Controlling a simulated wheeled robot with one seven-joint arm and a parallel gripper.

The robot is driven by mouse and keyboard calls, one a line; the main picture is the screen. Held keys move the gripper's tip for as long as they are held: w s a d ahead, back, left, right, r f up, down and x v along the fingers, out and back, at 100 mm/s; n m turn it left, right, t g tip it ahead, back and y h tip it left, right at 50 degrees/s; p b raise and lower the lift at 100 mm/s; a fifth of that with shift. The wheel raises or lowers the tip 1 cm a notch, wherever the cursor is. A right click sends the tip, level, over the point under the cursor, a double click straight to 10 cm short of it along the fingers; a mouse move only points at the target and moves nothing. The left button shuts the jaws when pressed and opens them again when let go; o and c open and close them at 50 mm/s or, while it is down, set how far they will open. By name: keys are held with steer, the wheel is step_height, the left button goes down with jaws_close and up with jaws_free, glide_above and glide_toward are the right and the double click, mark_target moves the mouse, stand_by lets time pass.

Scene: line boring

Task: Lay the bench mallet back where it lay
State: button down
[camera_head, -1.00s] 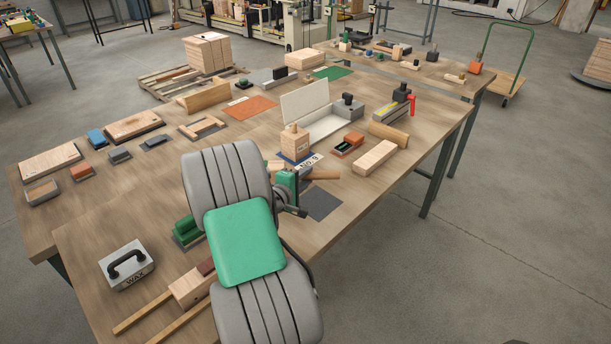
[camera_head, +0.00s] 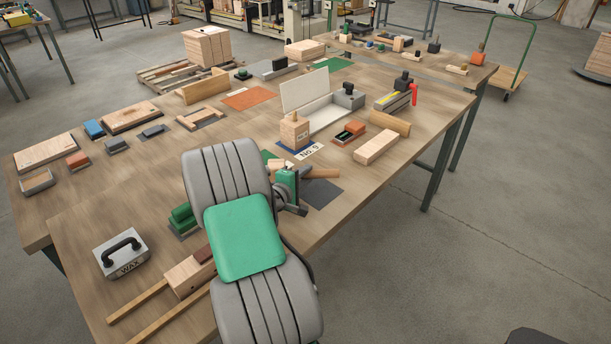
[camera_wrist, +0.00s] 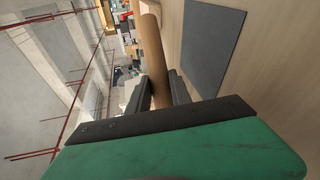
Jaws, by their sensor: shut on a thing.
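My gripper (camera_wrist: 164,92) is shut on the brown wooden handle of the bench mallet (camera_wrist: 153,55), which passes between the two dark fingers in the wrist view. In the head view the mallet's handle (camera_head: 322,173) sticks out to the right of my wrist, at the upper edge of a dark grey mat (camera_head: 322,193). A pale wooden piece, perhaps the mallet's head, shows just left of my gripper, partly hidden by my arm. The grey mat (camera_wrist: 213,45) is bare beside the handle in the wrist view. I cannot tell the height above the bench.
A wooden block (camera_head: 294,132) stands on a blue mat behind my gripper, beside a "No. 9" label (camera_head: 310,151). An orange-topped box (camera_head: 348,133) and a pale wooden block (camera_head: 376,147) lie to the right. A grey WAX box (camera_head: 121,252) stands at front left.

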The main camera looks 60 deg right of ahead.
stand_by(0.4)
steer(key=shift+f+b, duration=0.4)
steer(key=shift+f, duration=0.05)
steer(key=shift+f, duration=0.1)
steer(key=c, duration=1.1)
jaws_free()
steer(key=shift+o, duration=0.4)
steer(key=shift+f, duration=0.1)
